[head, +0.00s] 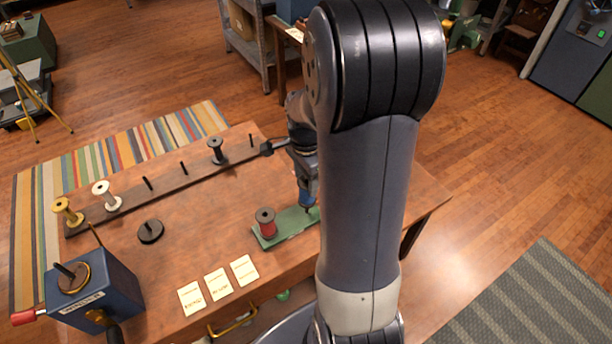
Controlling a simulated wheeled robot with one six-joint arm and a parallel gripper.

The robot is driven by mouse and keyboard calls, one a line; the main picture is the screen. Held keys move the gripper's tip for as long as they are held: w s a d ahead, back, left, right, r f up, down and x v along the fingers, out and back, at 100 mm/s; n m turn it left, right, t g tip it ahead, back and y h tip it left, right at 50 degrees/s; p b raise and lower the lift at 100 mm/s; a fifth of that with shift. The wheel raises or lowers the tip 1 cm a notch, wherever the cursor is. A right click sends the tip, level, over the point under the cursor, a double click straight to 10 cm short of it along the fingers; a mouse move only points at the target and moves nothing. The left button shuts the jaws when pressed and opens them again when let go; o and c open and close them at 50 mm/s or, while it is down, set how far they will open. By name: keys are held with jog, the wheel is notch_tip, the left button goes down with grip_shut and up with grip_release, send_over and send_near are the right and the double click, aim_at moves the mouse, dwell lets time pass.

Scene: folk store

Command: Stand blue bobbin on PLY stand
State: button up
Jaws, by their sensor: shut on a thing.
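The blue bobbin (307,197) is in my gripper (306,182), which is shut on it. It is upright, over the right end of a green stand (287,229), partly hidden by my arm. I cannot tell whether the bobbin touches the stand or is held just above it. A red bobbin (266,222) stands on the left part of this green stand. I can read no PLY label on the stand from here.
Behind, a dark peg rail (165,190) carries yellow (66,212), white (105,195) and black (216,151) bobbins, with bare pegs between. A dark round base with a peg (150,231), a blue winder box (95,290) and three cards (218,284) occupy the table's left and front.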

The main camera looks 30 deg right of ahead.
jog(key=shift+f+b, duration=1.8)
jog(key=shift+f, duration=0.7)
jog(key=o, duration=0.8)
notch_tip(320, 180, up, 11)
jog(key=shift+f, duration=0.1)
